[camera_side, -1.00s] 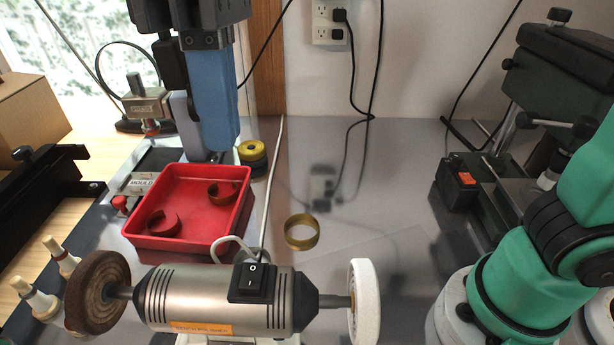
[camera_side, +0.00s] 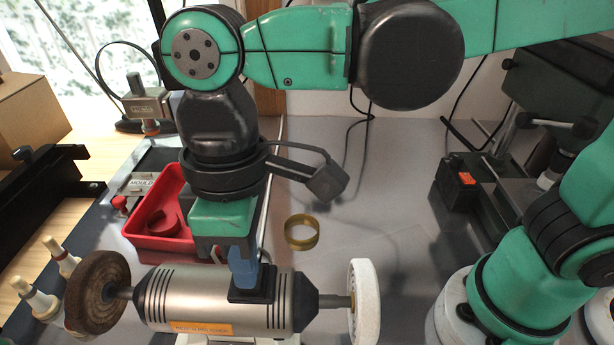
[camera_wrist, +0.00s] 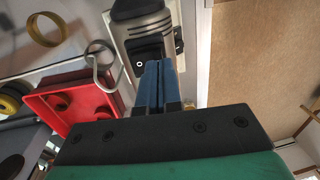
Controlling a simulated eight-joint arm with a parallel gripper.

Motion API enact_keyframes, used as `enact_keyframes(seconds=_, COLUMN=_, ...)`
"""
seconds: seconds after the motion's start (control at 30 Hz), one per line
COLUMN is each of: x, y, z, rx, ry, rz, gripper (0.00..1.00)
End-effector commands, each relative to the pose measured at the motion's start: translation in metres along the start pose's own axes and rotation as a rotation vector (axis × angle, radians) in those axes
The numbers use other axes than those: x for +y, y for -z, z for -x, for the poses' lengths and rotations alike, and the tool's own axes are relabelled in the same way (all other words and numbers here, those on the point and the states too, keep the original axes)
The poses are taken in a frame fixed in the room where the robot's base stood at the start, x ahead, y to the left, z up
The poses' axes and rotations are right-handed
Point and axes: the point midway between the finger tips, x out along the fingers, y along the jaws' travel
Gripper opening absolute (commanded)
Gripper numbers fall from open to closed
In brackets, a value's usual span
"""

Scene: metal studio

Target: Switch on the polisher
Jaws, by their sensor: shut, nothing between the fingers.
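The polisher (camera_side: 215,300) is a silver bench motor with a brown wheel (camera_side: 97,290) on its left and a white wheel (camera_side: 364,302) on its right. Its black switch box (camera_side: 252,297) sits on top of the body. My gripper (camera_side: 243,284) is shut and empty, its blue fingers pointing down at the switch box and hiding the rocker in the side view. In the wrist view the blue fingertips (camera_wrist: 158,64) lie together at the black switch (camera_wrist: 147,50), where a white "O" mark shows. I cannot tell whether they touch the rocker.
A red tray (camera_side: 150,238) with bands in it stands behind the polisher. A loose brass ring (camera_side: 302,232) lies on the grey bench to the right, with clear bench around it. White-tipped tools (camera_side: 38,300) stand at the left.

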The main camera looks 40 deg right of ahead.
Motion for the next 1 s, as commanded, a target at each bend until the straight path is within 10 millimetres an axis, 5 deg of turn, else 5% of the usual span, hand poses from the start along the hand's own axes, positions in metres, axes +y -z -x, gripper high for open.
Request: enact_keyframes(seconds=1.0, x=0.0053, y=0.0001, z=-0.0090, rx=0.001, ry=-0.002, rz=-0.002, gripper=0.00)
